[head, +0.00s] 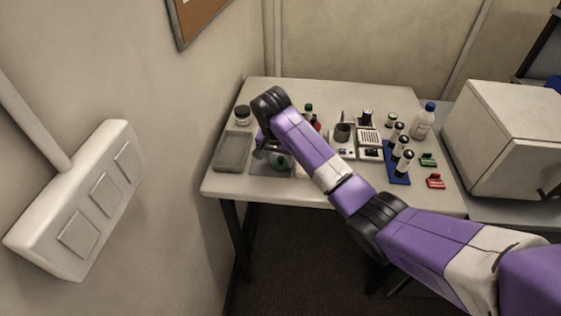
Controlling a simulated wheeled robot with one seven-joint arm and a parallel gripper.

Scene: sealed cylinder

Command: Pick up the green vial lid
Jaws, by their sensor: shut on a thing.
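The green vial lid (281,162) shows as a small dark green round shape near the table's front left. My gripper (273,156) points down at it from the left end of my purple arm and is shut on it. The fingers are small and partly hidden by my wrist, so the exact grip cannot be made out. A pale shape shows just under and beside the lid; I cannot tell whether the lid touches it. Another green-capped vial (308,108) stands farther back, behind my arm.
A grey tray (233,151) lies left of my gripper, with a dark-lidded jar (242,115) behind it. To the right are a white device (369,143), a blue rack (397,174) of black-capped vials and a blue-capped bottle (424,122). The wall is close on the left.

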